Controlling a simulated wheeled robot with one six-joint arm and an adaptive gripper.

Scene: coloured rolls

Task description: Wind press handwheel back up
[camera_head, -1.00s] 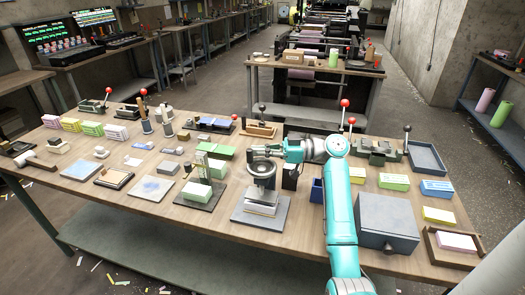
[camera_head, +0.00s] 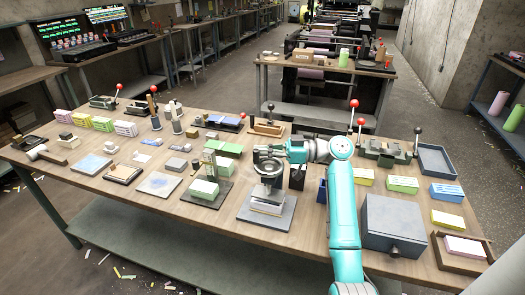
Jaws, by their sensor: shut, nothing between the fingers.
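The press (camera_head: 262,205) stands on a grey base plate near the middle of the workbench, with a pale stack low in its frame. Its round handwheel (camera_head: 268,168) is on top, partly hidden by my gripper. My gripper (camera_head: 262,151) is at the handwheel's far rim, reaching in from the right on my teal arm. Its fingers are shut and look empty. I cannot tell whether they touch the rim.
A green block on a small stand (camera_head: 205,188) is just left of the press. A grey box (camera_head: 392,222) stands to the right, beyond my arm. Stacks of coloured paper and lever tools crowd the bench. The bench front (camera_head: 150,205) is clear.

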